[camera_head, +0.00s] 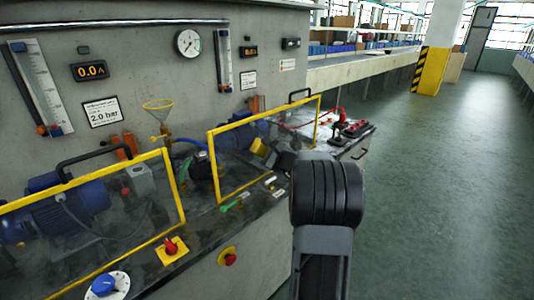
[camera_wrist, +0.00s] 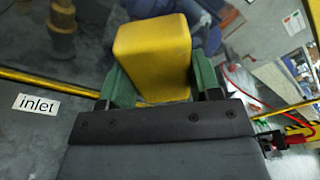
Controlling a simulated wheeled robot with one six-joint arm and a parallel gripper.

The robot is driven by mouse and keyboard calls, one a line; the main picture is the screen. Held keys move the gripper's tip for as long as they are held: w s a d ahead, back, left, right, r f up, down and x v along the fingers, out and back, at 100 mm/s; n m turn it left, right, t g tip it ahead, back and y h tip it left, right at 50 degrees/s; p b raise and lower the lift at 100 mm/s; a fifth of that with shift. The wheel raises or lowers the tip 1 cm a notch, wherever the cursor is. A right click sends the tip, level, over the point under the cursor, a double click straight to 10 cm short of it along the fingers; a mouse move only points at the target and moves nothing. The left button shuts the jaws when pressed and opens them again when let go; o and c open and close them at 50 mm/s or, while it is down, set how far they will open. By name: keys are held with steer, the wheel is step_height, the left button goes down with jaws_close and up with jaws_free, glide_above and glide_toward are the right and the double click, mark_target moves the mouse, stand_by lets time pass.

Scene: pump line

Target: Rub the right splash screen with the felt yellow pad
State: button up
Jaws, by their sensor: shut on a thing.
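The right splash screen is a clear pane in a yellow frame (camera_head: 212,160), standing on the bench in the head view. Its lower yellow bar (camera_wrist: 45,84) crosses the wrist view. My gripper (camera_wrist: 152,88) has green fingers shut on the felt yellow pad (camera_wrist: 152,50). In the head view the pad (camera_head: 259,146) shows at the screen, partly hidden by my dark gripper. The pad is at or very close to the pane; I cannot tell whether it touches. The pane looks hazy in the wrist view.
The left splash screen (camera_head: 180,190) stands in front of a blue motor pump (camera_head: 60,208). An "inlet" label (camera_wrist: 37,104) lies below the screen. The floor (camera_head: 430,200) at right is clear.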

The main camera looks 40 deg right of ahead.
mark_target(273, 136)
steer(key=shift+r+p, duration=0.8)
steer(key=shift+r, duration=0.6)
steer(key=shift+d, duration=0.1)
steer(key=shift+w+d+p, duration=0.3)
steer(key=shift+w+d, duration=0.05)
steer(key=shift+d, duration=1.45)
steer(key=shift+w+d+p, duration=0.25)
steer(key=shift+w+d, duration=0.05)
steer(key=shift+d, duration=1.45)
steer(key=shift+w+d+p, duration=0.3)
steer(key=shift+w+d, duration=0.05)
steer(key=shift+d, duration=1.45)
steer(key=shift+f+b, duration=0.1)
steer(key=shift+b, duration=0.3)
